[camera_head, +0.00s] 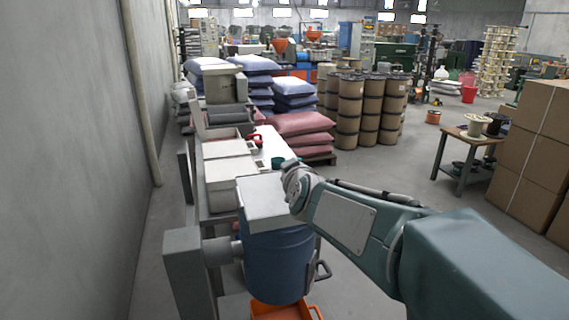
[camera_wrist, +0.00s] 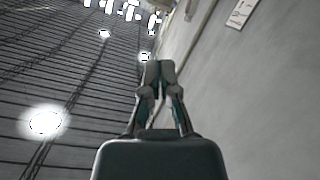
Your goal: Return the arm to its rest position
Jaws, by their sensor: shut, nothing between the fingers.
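My arm reaches in from the lower right in the head view. My gripper's fingers do not show clearly in the head view. In the wrist view my gripper (camera_wrist: 160,68) points up towards the ceiling and the wall. Its two fingertips are together with nothing between them.
A long workbench with pale boxes (camera_head: 231,170) runs along the left wall. An orange bin (camera_head: 284,312) is below the blue container. Cardboard boxes (camera_head: 530,145) and a small table (camera_head: 468,137) with spools stand at right. Open floor lies between.

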